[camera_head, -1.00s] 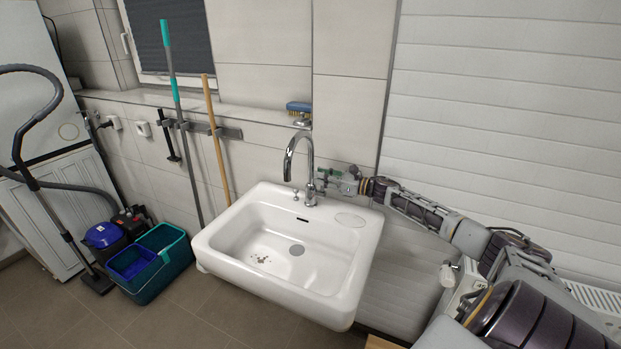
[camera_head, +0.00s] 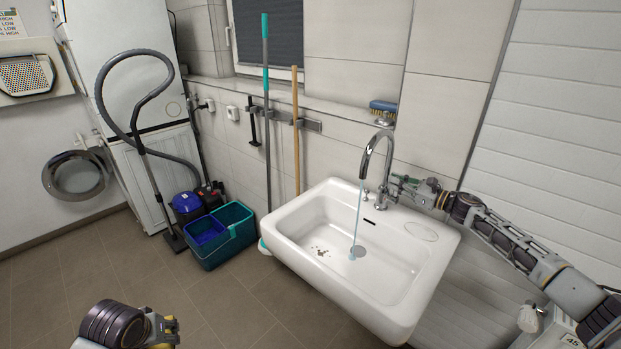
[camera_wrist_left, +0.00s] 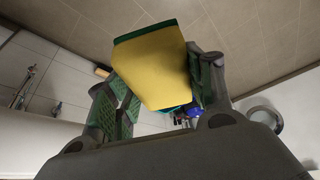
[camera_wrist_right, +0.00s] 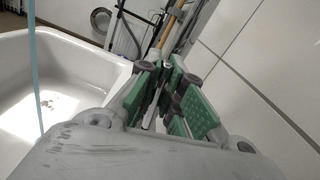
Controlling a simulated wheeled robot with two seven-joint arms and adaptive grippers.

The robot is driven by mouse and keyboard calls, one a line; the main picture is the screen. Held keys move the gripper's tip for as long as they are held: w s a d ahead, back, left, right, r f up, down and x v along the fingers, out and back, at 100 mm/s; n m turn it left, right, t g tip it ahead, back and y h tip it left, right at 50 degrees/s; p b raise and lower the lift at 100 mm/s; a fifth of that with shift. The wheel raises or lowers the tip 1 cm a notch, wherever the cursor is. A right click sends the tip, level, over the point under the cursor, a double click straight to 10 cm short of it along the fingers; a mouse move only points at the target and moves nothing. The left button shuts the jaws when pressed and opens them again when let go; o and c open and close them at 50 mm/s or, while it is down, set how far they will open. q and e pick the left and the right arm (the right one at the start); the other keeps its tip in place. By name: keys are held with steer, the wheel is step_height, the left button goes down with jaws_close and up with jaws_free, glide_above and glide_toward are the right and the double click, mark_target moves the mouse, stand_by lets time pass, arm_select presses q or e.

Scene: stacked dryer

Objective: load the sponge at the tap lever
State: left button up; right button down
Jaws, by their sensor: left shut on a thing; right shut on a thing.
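The yellow sponge (camera_wrist_left: 152,62) with a green backing is held in my left gripper (camera_wrist_left: 163,84), between its green-padded fingers. In the head view the left wrist is low at the left, over the floor and away from the sink. The chrome tap (camera_head: 387,152) stands at the back of the white sink (camera_head: 300,255), with a stream of water (camera_head: 356,220) running from its spout. My right gripper (camera_head: 405,184) is at the tap's right side, shut on the lever, which is mostly hidden by the fingers; a thin metal piece shows between the pads in the right wrist view.
Brown dirt spots (camera_head: 320,251) lie in the basin near the drain. A blue brush (camera_head: 383,107) sits on the ledge behind the tap. A teal bucket (camera_head: 222,240), vacuum cleaner (camera_head: 186,207) and mop handles stand left of the sink. The floor at front left is clear.

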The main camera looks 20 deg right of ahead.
arm_select(q)
steer(key=shift+f+b, duration=0.85)
steer(key=shift+f, duration=0.15)
arm_select(e)
steer(key=shift+s+a+f+n, duration=0.15)
steer(key=shift+s+a+n, duration=0.2)
steer(key=shift+n, duration=0.35)
steer(key=shift+w, duration=0.1)
steer(key=c, duration=1.5)
jaws_free()
steer(key=shift+c, duration=0.2)
steer(key=v, duration=1.2)
